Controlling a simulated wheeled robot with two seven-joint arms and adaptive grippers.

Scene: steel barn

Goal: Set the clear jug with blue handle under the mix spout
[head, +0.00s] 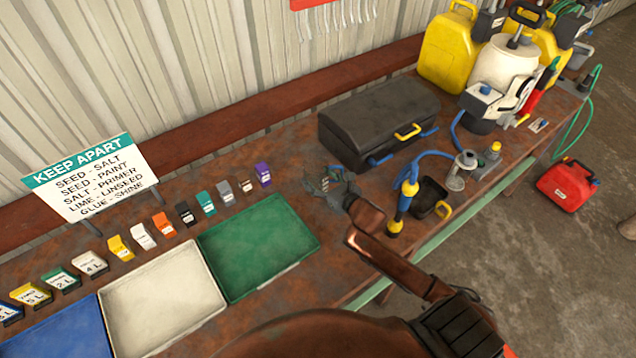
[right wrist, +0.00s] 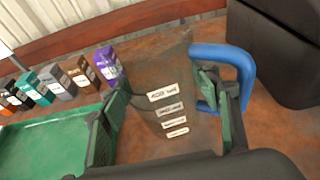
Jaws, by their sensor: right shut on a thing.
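The clear jug is see-through, with small white labels, and shows between my fingers in the right wrist view (right wrist: 165,85). Its blue handle (right wrist: 248,68) is on the right side, and one finger appears to pass inside the handle loop. My right gripper (right wrist: 160,95) is shut on the jug. In the head view the gripper (head: 336,188) is over the bench, in front of the black toolbox. The jug is hard to make out there. I cannot tell which fitting is the mix spout. My left gripper is not in view.
A green tray (head: 300,262) and a cream tray (head: 205,335) lie to the left, with several small cartons behind. A black toolbox (head: 375,120) stands behind.

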